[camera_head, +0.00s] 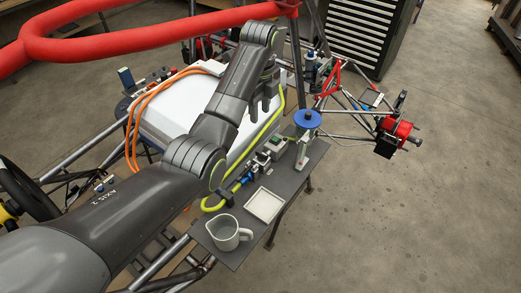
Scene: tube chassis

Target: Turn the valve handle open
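A blue round disc (307,119) sits on top of a pale stand (303,150) on the grey side table. A smaller blue part (240,184), which may be a valve handle, sits in the fittings line by the yellow hose. I cannot tell for sure which one is the valve handle. My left gripper (264,104) points down over the right side of the white box, up and left of the blue disc. Its fingers look apart, with nothing visible between them. It appears clear of both blue parts. My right gripper is out of view.
The grey side table (232,251) carries a grey mug (228,233) and a white square tray (264,205). A yellow hose (262,130) runs along the white box (165,105). Red tubing (120,45) crosses the upper left. Open floor lies at right.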

